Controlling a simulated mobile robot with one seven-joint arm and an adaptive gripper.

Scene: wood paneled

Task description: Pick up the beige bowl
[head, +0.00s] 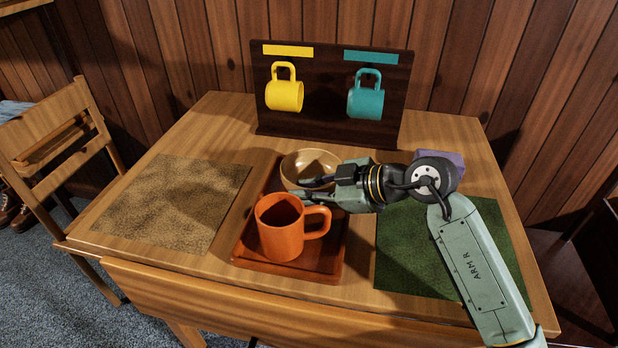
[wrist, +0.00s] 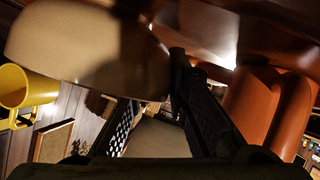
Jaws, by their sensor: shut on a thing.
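The beige bowl (head: 308,160) is at the back part of the reddish-brown wooden tray (head: 325,268), roughly upright. In the head view I cannot tell whether it touches the tray. My gripper (head: 304,189) reaches in from the right and is shut on the bowl's near wall. Its fingers hide part of the bowl's near side. In the wrist view the pale bowl (wrist: 85,50) fills the upper left, by the dark fingers of my gripper (wrist: 150,110).
An orange mug (head: 279,235) stands on the tray just in front of my gripper. A dark rack (head: 326,75) with yellow (head: 284,95) and teal (head: 365,101) mugs is behind. A tan mat (head: 172,200) lies left, a green mat (head: 415,250) right, and a purple object (head: 452,157) behind my arm.

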